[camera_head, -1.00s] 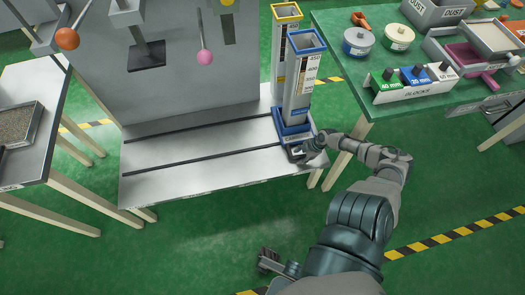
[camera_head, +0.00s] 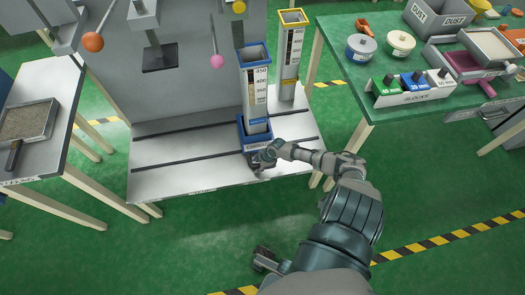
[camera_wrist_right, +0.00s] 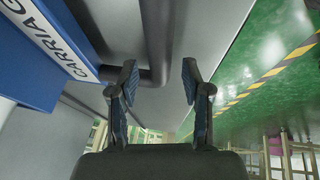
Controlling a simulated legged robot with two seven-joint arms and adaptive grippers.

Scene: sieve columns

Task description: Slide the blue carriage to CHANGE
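The blue carriage (camera_head: 243,135) stands upright on the grey slotted deck (camera_head: 185,178), carrying a tall clear column (camera_head: 254,92) with a blue rim. My right gripper (camera_head: 262,162) is at its front, low by the deck's front edge. In the right wrist view the carriage's blue wall and label (camera_wrist_right: 45,40) are at the left. A grey bar (camera_wrist_right: 156,40) runs ahead of the fingers. The right fingers (camera_wrist_right: 160,88) are apart, with no visible grip on the bar. A dark jointed part at the bottom of the head view may be my left gripper (camera_head: 267,262). No CHANGE marking is readable.
A yellow-rimmed column (camera_head: 290,55) stands behind and right of the carriage. The deck left of the carriage is clear. A pink ball lever (camera_head: 217,61) and an orange one (camera_head: 93,42) hang above. A green table (camera_head: 350,90) with blocks and tubs is at the right.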

